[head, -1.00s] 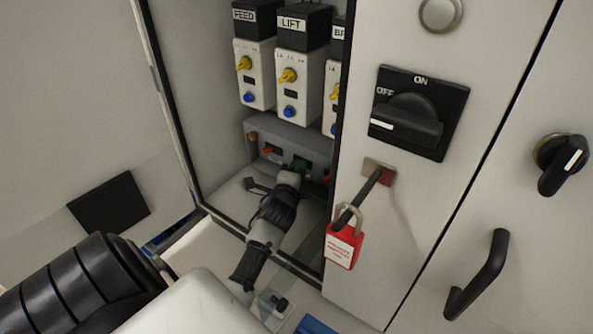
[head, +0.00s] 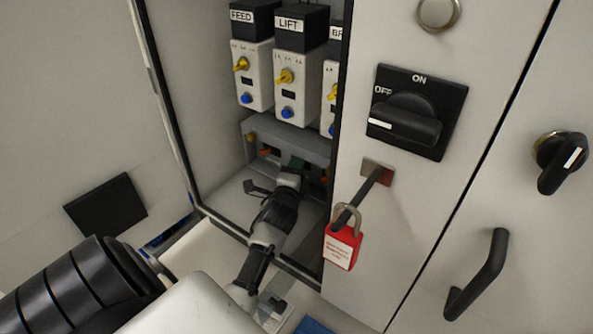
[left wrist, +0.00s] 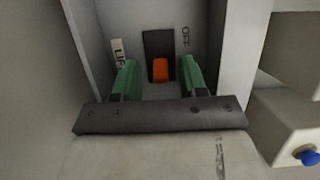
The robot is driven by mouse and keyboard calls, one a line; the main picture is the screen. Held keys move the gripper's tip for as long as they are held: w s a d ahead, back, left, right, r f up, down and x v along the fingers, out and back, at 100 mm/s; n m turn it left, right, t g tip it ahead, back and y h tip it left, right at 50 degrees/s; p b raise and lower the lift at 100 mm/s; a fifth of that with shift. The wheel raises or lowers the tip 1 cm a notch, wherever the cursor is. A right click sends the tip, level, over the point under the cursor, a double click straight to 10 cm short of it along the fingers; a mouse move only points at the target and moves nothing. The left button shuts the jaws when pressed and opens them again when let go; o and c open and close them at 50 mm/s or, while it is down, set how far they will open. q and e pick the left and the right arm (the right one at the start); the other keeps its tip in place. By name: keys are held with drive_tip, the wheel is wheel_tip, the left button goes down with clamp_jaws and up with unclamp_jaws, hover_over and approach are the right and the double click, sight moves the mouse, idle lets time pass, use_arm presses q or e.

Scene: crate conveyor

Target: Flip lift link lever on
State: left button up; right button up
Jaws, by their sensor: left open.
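The lift link lever (left wrist: 161,70) is a small orange lever in a black slot, seen in the left wrist view. A partly hidden label beginning "LIF" is on its left and "OFF" is on its right. My left gripper (left wrist: 159,80) is open, with one green fingertip on each side of the lever and visible gaps between. In the head view my left gripper (head: 293,164) is at the front of the low grey block (head: 312,146), under the LIFT module (head: 297,70). There the hand hides the lever. My right gripper is not in view.
The FEED module (head: 250,75) stands left of LIFT, with another module partly hidden on the right. The cabinet's front panel carries a black rotary switch (head: 418,110) and a red padlock (head: 342,248) on a rod, close right of my arm.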

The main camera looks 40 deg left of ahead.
use_arm(q)
drive_tip(key=b+v, duration=0.1)
drive_tip(key=v, duration=1)
idle(0.4)
